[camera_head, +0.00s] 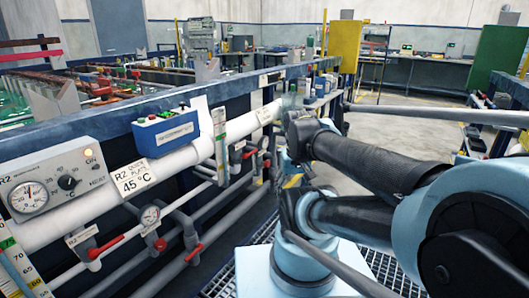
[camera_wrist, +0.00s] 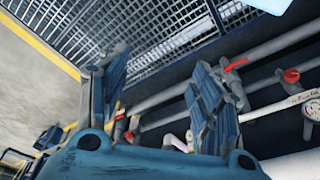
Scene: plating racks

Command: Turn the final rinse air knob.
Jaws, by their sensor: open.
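My gripper (camera_wrist: 158,88) shows in the wrist view with its two blue-grey fingers apart and nothing between them. Beyond and to the right of the fingers run pale pipes with red-handled valves (camera_wrist: 291,75). A white label (camera_wrist: 300,98) on a pipe at the right edge carries small text that I cannot read for certain. A grey fitting (camera_wrist: 308,122) hangs by that label; I cannot tell whether it is the final rinse air knob. In the head view my arm reaches to the far end of the pipe rack, and the knob cannot be made out there.
A R2 control panel (camera_head: 52,180) and a blue button box (camera_head: 165,133) are on the rack at the left. Several red valve handles (camera_head: 105,246) stick out below. A floor grating (camera_head: 395,272) lies under my arm. The aisle floor (camera_head: 395,128) beyond is clear.

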